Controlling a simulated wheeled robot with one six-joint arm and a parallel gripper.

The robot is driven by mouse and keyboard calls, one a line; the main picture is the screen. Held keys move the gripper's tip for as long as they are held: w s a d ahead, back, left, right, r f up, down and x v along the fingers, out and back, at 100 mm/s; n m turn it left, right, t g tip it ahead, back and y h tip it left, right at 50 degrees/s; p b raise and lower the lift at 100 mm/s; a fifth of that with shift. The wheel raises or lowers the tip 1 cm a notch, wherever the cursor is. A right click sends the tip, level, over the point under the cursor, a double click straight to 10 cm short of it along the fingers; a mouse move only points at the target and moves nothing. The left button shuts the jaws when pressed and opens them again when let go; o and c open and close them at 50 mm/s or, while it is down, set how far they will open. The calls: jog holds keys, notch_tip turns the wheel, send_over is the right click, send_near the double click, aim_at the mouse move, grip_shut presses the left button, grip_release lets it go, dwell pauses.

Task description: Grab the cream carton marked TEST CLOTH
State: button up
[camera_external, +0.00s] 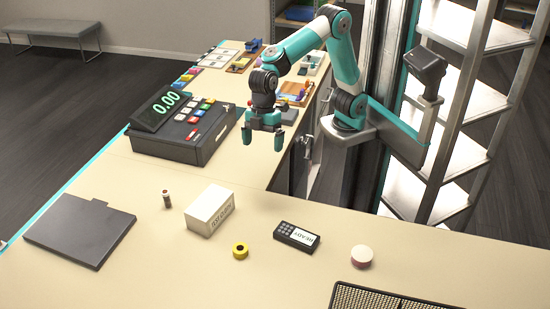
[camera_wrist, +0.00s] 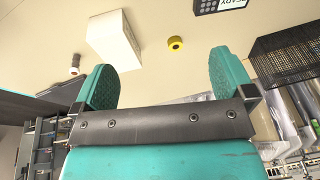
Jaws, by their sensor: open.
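The cream carton (camera_external: 210,211) stands on the counter in the middle of the external view, with dark lettering on its right-hand side. It also shows at the upper left of the wrist view (camera_wrist: 113,38), beyond my left fingertip. My gripper (camera_external: 266,140) hangs in the air above the counter, behind the carton and apart from it. In the wrist view its two teal fingers (camera_wrist: 160,85) are spread wide with nothing between them.
A cash register (camera_external: 182,135) stands behind. A dark flat board (camera_external: 80,229) lies left; a black mesh tray (camera_external: 385,298) lies front right.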

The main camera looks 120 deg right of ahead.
jog(key=h, duration=0.1)
send_near(209, 202)
jog(key=shift+t, duration=0.4)
jog(key=p+x, duration=0.1)
jog(key=x, duration=0.1)
jog(key=p+x, duration=0.2)
jog(key=x, duration=0.1)
jog(key=shift+s+a+f, duration=0.15)
jog(key=shift+s+f, duration=0.15)
jog(key=shift+f, duration=0.15)
jog(key=shift+p+x, duration=1.45)
jog(key=shift+x, duration=1.7)
jog(key=shift+c, duration=0.2)
jog(key=c, duration=0.7)
